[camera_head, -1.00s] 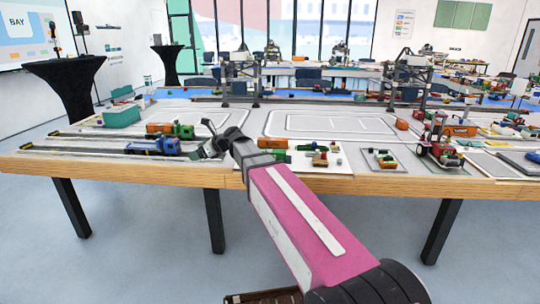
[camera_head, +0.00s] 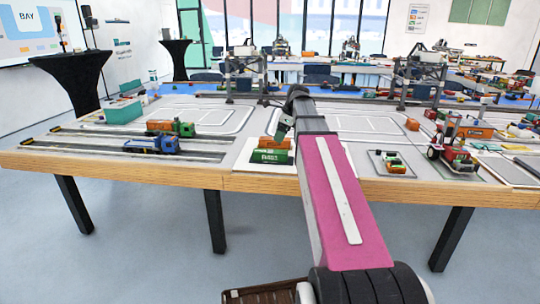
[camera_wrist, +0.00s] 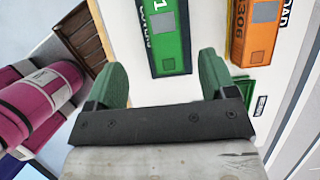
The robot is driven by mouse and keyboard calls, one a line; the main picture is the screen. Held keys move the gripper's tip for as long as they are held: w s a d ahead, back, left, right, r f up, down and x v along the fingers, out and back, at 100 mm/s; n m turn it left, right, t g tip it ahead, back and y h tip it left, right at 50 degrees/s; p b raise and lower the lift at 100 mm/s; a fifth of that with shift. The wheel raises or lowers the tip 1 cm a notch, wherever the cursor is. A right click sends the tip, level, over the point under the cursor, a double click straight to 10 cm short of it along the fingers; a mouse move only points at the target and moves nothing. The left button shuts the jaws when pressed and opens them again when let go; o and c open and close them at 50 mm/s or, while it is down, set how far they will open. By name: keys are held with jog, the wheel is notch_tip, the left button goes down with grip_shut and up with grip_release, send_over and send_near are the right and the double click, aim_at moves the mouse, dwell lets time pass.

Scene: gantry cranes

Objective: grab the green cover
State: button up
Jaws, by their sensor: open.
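A green block-shaped piece with white lettering (camera_head: 270,156), which looks like the green cover, sits near the table's front edge, on a white sheet. In the wrist view this green piece (camera_wrist: 166,38) lies ahead of my gripper, lined up between its two fingers; its far end is cut off by the frame. My gripper (camera_wrist: 161,66) has green finger pads spread wide apart with nothing held. In the head view my gripper (camera_head: 284,128) hangs just above and behind the green piece, seemingly apart from it.
An orange block (camera_wrist: 258,30) lies close beside the green piece. A blue truck (camera_head: 152,144) and an orange-green truck (camera_head: 172,127) stand in lanes to the left. A small tray of blocks (camera_head: 392,163) and a red vehicle (camera_head: 452,155) are to the right.

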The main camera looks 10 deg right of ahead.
aim_at(271, 151)
jog(key=shift+w+x, duration=0.1)
jog(key=shift+x, duration=2.45)
jog(key=shift+w+x, duration=0.15)
jog(key=shift+x, duration=2.35)
jog(key=c, duration=1)
